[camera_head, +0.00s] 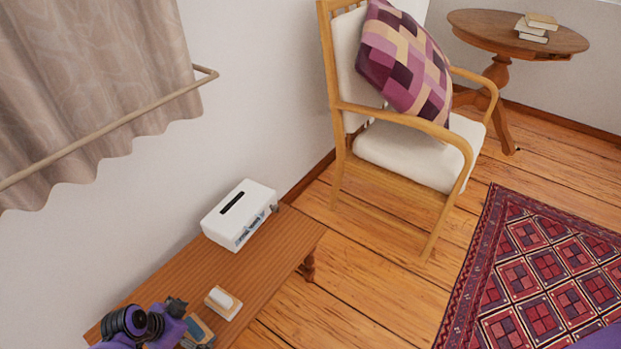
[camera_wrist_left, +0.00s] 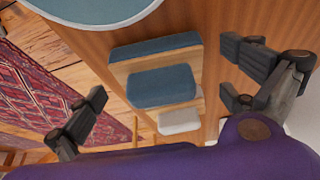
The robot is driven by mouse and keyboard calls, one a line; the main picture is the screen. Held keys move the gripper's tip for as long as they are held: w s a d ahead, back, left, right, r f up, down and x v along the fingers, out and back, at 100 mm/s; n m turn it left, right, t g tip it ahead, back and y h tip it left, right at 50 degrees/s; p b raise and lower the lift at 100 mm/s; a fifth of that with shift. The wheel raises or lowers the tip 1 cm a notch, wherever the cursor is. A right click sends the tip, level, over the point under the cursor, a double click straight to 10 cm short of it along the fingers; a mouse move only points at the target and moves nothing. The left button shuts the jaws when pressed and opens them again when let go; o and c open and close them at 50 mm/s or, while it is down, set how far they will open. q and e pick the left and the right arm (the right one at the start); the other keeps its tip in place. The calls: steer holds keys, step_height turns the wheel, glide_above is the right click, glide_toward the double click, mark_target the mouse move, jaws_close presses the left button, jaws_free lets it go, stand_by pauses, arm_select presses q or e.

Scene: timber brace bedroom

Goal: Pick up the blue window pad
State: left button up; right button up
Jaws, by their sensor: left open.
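The blue window pad (camera_wrist_left: 163,87) shows in the left wrist view as a blue block on a wooden piece, with a second blue part along its far side. In the head view the pad (camera_head: 199,329) lies on the wooden bench, partly hidden by my left arm. My left gripper (camera_wrist_left: 165,84) is open and empty, its fingers apart on either side of the pad in the picture. I cannot tell its height above the pad. In the head view the left gripper (camera_head: 176,309) is at the lower left. My right gripper is not in view.
A white pad on a wooden base (camera_head: 223,302) lies close beside the blue one. A white box (camera_head: 239,215) stands at the bench's (camera_head: 285,240) far end by the wall. A pale blue round object (camera_wrist_left: 92,10) shows at the wrist view's edge. A chair (camera_head: 420,160) stands beyond.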

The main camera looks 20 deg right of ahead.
arm_select(q)
steer(key=shift+w+d+f, duration=0.1)
steer(key=shift+f, duration=0.3)
steer(key=shift+c, duration=0.4)
steer(key=c, duration=1.2)
steer(key=shift+r, duration=0.1)
steer(key=shift+r, duration=0.1)
